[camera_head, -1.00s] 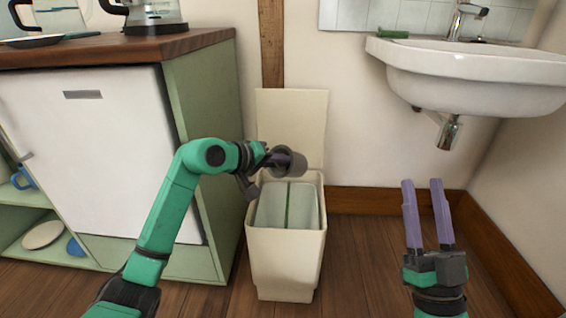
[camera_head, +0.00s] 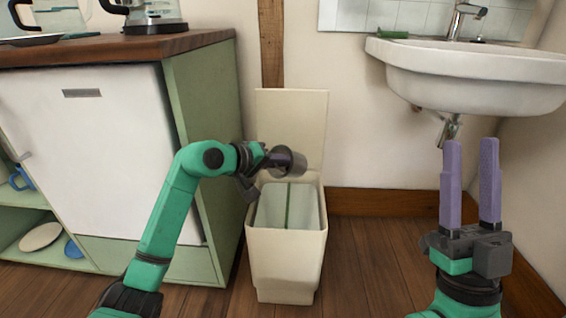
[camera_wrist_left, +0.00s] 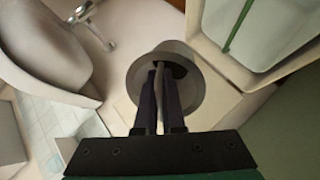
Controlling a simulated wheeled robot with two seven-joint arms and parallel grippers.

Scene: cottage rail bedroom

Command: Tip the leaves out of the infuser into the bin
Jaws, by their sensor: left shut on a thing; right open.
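A grey, cup-shaped infuser (camera_head: 297,162) is held over the bin (camera_head: 286,260). My left gripper (camera_head: 277,157) is shut on it. In the left wrist view the round infuser (camera_wrist_left: 205,105) lies around the tips of the left gripper (camera_wrist_left: 158,75), with a dark hollow in its middle. The leaves cannot be made out. The bin is cream, with its lid (camera_head: 292,115) up against the wall and a pale, green-striped interior. My right gripper (camera_head: 470,150) is open and empty, pointing up below the sink.
A green cabinet (camera_head: 205,150) with a wooden top stands close to the left of the bin. A white sink (camera_head: 470,85) hangs at the upper right. The wooden floor (camera_head: 370,260) right of the bin is clear.

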